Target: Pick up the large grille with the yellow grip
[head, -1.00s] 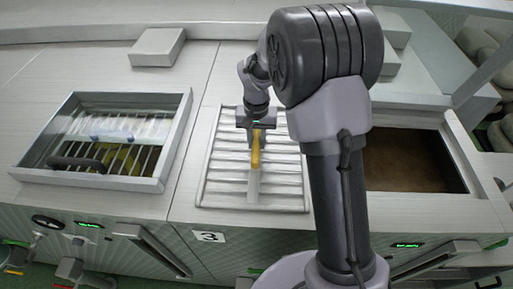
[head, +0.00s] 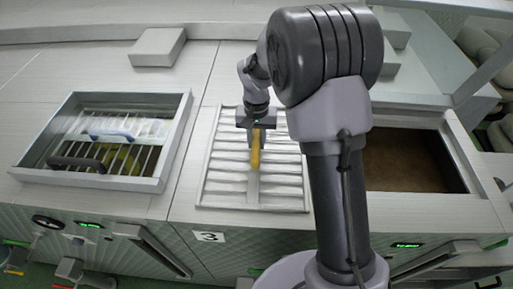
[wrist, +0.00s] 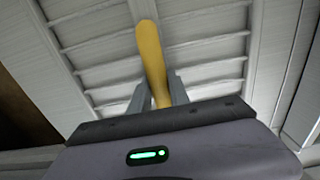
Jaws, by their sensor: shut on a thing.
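The large grille (head: 225,170) is a pale metal frame with several slats. It lies on the counter in the middle of the head view, above a label reading 3. Its yellow grip (head: 256,150) stands at the grille's middle and also shows in the wrist view (wrist: 151,55). My gripper (head: 257,130) is over the grille, shut on the yellow grip, with one finger on each side of it in the wrist view (wrist: 160,92). I cannot tell whether the grille touches the counter all round.
At the left, a framed opening (head: 172,150) holds a barred grille with dark and bluish handles. At the right, an open bin (head: 410,165) shows a brown inside. A grey block (head: 158,46) stands at the back of the counter. Bare counter lies behind the grille.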

